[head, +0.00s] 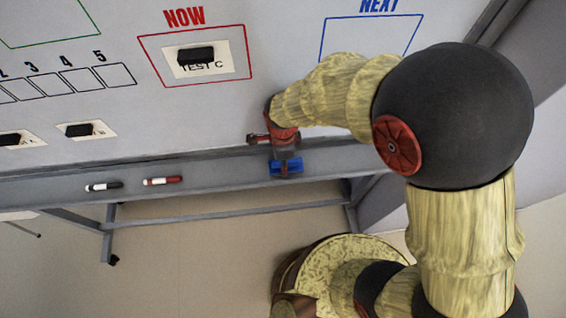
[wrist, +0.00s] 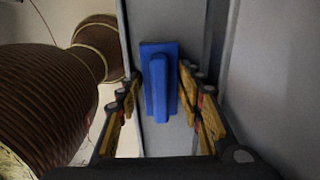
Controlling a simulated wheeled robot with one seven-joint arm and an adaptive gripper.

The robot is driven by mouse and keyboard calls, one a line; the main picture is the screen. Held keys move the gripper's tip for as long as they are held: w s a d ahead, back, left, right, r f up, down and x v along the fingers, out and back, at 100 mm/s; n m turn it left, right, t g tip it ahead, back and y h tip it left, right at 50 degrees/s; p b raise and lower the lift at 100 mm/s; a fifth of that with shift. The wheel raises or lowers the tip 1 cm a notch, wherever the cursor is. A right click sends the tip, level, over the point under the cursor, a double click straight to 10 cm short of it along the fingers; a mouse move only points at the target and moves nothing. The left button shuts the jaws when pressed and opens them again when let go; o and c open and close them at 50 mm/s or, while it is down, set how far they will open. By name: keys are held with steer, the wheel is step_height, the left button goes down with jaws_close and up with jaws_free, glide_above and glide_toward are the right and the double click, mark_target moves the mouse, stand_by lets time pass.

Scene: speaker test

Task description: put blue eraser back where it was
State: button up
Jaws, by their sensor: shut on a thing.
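The blue eraser (head: 286,167) is at the whiteboard's grey tray, right of the two markers. My gripper (head: 285,154) is above it, pointing down, and is shut on it. In the wrist view the blue eraser (wrist: 160,82) lies between the two fingers of my gripper (wrist: 160,95), with its raised grip lengthwise to the view. I cannot tell whether the eraser touches the tray (head: 225,172) or hangs just over it.
A black marker (head: 104,187) and a red marker (head: 162,181) lie on the tray to the left. The whiteboard (head: 120,120) rises behind, with a black eraser (head: 196,55) on a "TEST C" card in the red NOW box. The blue NEXT box (head: 370,37) looks empty where visible.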

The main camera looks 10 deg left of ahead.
steer(key=shift+f, duration=0.45)
steer(key=shift+f, duration=0.15)
steer(key=o, duration=0.7)
steer(key=shift+o, duration=0.2)
step_height(320, 180, up, 12)
steer(key=p, duration=0.1)
